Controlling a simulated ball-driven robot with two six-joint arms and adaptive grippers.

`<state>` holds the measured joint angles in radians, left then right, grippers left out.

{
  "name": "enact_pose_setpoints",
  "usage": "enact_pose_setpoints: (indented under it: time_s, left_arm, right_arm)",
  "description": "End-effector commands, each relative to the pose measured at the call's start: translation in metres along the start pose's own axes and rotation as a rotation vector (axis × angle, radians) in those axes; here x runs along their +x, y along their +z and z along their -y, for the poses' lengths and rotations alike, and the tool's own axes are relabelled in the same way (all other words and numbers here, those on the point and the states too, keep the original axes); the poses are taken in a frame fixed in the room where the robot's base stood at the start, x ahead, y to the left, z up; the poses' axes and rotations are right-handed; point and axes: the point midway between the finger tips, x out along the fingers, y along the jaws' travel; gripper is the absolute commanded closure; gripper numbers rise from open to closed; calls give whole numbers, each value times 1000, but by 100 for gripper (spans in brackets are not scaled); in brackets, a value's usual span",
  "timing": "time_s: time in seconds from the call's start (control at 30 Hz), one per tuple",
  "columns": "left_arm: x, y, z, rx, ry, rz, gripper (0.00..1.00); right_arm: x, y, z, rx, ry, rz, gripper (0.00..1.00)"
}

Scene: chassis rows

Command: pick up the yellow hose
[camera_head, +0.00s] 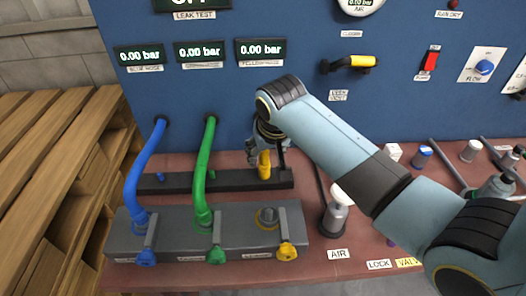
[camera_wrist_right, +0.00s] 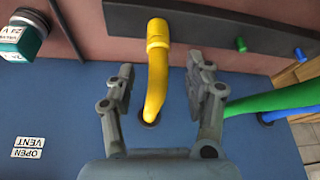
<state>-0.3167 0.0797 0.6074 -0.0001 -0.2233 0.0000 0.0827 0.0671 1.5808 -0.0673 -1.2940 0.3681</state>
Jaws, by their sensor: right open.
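The yellow hose (camera_wrist_right: 157,78) runs from a hole in the blue panel to the dark bar (camera_wrist_right: 220,35). In the head view its end (camera_head: 264,166) stands at the right end of that bar, and the rest is hidden behind my arm. My right gripper (camera_wrist_right: 160,72) is open, with one finger on each side of the hose; I see gaps between fingers and hose. In the head view the right gripper (camera_head: 268,152) is partly hidden by its own wrist. My left gripper is not in view.
The blue hose (camera_head: 142,175) and green hose (camera_head: 204,170) run to the grey block (camera_head: 180,231) at the left. That block's socket with the yellow lever (camera_head: 267,218) has no hose. A grey-white bottle-like part (camera_head: 337,212) stands right of the block, below my right arm.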

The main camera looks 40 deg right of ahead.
Motion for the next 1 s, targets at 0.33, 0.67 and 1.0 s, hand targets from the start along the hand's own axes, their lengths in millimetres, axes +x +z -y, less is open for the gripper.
enact_pose_setpoints:
  time_s: [0.33, 0.67, 1.0]
  left_arm:
    - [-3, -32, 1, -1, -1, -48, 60]
    - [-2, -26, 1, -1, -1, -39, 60]
    - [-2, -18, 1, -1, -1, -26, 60]
  right_arm:
    - [43, -3, -2, 0, 0, 1, 47]
    - [53, -3, -3, 0, -1, -1, 47]
    - [53, -2, -3, 0, -1, -1, 87]
